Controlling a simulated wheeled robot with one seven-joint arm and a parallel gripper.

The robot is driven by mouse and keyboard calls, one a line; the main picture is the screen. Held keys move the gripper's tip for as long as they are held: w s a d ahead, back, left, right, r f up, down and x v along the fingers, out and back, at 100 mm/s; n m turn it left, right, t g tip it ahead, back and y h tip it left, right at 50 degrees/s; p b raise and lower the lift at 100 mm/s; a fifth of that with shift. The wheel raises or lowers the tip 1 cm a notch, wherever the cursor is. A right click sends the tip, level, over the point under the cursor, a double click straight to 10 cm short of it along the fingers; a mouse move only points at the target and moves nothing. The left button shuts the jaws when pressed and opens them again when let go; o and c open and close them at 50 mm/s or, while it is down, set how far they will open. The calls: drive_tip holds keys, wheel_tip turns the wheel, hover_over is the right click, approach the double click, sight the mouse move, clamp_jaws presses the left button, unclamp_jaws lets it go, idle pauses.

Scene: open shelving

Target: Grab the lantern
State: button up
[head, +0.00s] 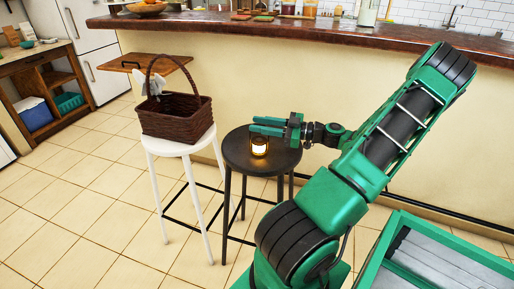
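The lantern (259,148) is small and dark with a glowing warm light. It stands upright on the dark round stool (284,160). My gripper (254,125) reaches in from the right with its green fingers pointing left, level with the lantern's top. The two fingers show one above the other with a narrow gap between them, so it looks open. They cover the top of the lantern. I cannot tell whether they touch it.
A white stool (183,146) with a dark wicker basket (176,122) stands close on the left. Behind is a counter with a wooden top (300,31). A wooden shelf unit (45,92) stands at far left. The tiled floor at front left is clear.

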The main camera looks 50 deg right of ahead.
drive_tip(key=x, duration=0.4)
drive_tip(key=shift+a+f, duration=0.1)
drive_tip(key=shift+f, duration=0.05)
drive_tip(key=shift+c, duration=0.3)
clamp_jaws()
idle(1.0)
